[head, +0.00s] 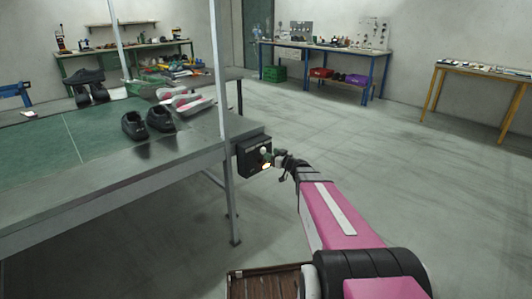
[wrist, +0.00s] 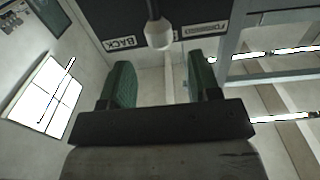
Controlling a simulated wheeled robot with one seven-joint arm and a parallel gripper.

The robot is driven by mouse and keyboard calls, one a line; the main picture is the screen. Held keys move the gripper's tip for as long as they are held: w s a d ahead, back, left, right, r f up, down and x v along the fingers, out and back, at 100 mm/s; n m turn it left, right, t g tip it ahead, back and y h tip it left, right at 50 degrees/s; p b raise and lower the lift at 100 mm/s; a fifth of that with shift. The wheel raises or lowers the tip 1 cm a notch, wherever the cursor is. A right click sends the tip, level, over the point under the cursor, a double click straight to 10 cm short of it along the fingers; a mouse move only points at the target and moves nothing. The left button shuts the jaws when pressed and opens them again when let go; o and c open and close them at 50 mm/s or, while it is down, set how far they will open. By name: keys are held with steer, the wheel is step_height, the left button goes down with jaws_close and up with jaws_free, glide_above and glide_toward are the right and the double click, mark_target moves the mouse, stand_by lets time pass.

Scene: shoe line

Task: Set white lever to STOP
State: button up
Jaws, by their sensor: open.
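The white lever is a pale round knob (wrist: 158,34) on a dark stem, seen in the wrist view just beyond the gap between my fingertips. It sits on a dark control box (head: 247,160) fixed by the table's metal post, and the small knob (head: 265,150) also shows in the head view. In the wrist view the panel (wrist: 185,14) has white labels reading BACK and FORWARD on either side of the stem, upside down. I cannot see a STOP label. My gripper (wrist: 161,78) is open and empty, with green finger pads; in the head view it (head: 277,158) is close beside the box.
A green-topped table (head: 100,165) with dark shoes (head: 147,125) lies left of the box. A metal post (head: 222,80) rises beside it. Workbenches stand at the back, and the floor (head: 390,160) to the right is clear.

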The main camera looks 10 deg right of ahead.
steer(key=shift+v, duration=2.1)
steer(key=s+a+f+m+g+h, duration=0.1)
steer(key=s+a+f+g, duration=0.35)
steer(key=s, duration=0.25)
steer(key=s+a+f+g+h, duration=0.1)
steer(key=s+a+f+g, duration=0.25)
steer(key=s+g, duration=0.35)
steer(key=s+d+f+m+g+h, duration=0.1)
steer(key=s+d+m+h, duration=0.2)
steer(key=s, duration=0.3)
steer(key=s+d+f+m+g+h, duration=0.1)
steer(key=s+d+m+g+h, duration=0.1)
steer(key=s+h, duration=0.3)
steer(key=shift+s+d+f+m+h, duration=0.35)
steer(key=shift+s+m, duration=0.25)
steer(key=shift+s, duration=0.1)
